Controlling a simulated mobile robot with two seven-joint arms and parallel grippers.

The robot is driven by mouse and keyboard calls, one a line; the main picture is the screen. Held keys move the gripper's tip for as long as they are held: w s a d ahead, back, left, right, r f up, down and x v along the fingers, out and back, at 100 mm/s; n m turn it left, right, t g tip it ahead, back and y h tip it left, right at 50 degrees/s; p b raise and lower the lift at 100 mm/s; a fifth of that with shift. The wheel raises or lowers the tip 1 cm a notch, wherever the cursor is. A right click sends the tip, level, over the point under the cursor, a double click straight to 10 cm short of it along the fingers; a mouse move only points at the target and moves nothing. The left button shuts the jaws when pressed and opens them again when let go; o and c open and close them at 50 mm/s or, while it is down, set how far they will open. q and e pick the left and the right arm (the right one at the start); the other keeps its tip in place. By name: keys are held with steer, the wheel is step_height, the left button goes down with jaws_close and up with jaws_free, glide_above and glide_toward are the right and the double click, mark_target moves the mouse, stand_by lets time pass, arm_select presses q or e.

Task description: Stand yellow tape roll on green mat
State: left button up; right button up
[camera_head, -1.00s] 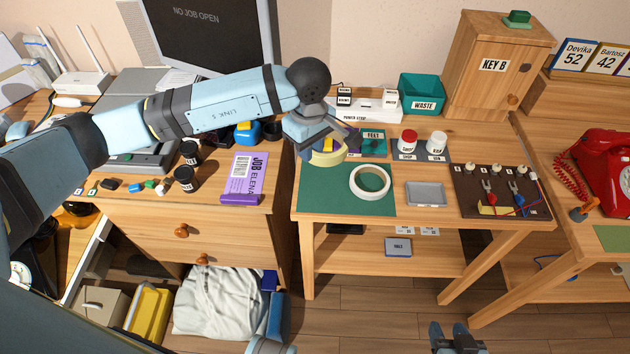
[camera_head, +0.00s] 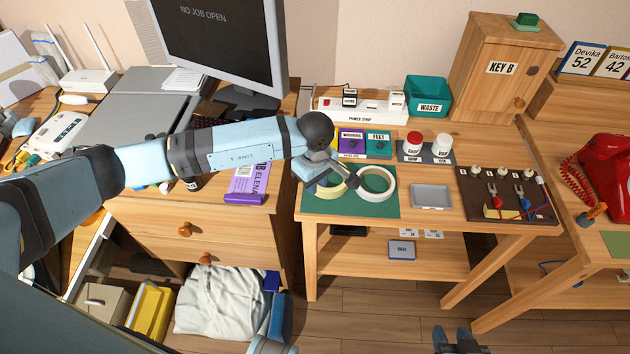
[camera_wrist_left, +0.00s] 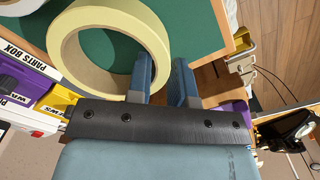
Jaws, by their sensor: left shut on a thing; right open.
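The yellow tape roll (camera_head: 327,195) is at the left part of the green mat (camera_head: 375,208) in the head view, partly hidden by my left gripper (camera_head: 345,193). In the left wrist view, the roll (camera_wrist_left: 62,60) shows as a broad pale-yellow ring over the mat (camera_wrist_left: 200,40). My left gripper (camera_wrist_left: 166,78) is shut on the ring's wall at its right side. I cannot tell whether the roll touches the mat. My right gripper (camera_head: 458,343) is open and empty at the bottom edge of the head view, far below the mat.
A white tape roll (camera_head: 388,190) lies on the mat, close to the right of the yellow one. A grey tray (camera_head: 431,197) sits right of the mat. Coloured parts boxes (camera_head: 378,145) stand behind it. The mat's front strip is clear.

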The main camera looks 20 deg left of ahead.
arm_select(q)
steer(key=shift+f, duration=0.15)
steer(key=o, duration=0.7)
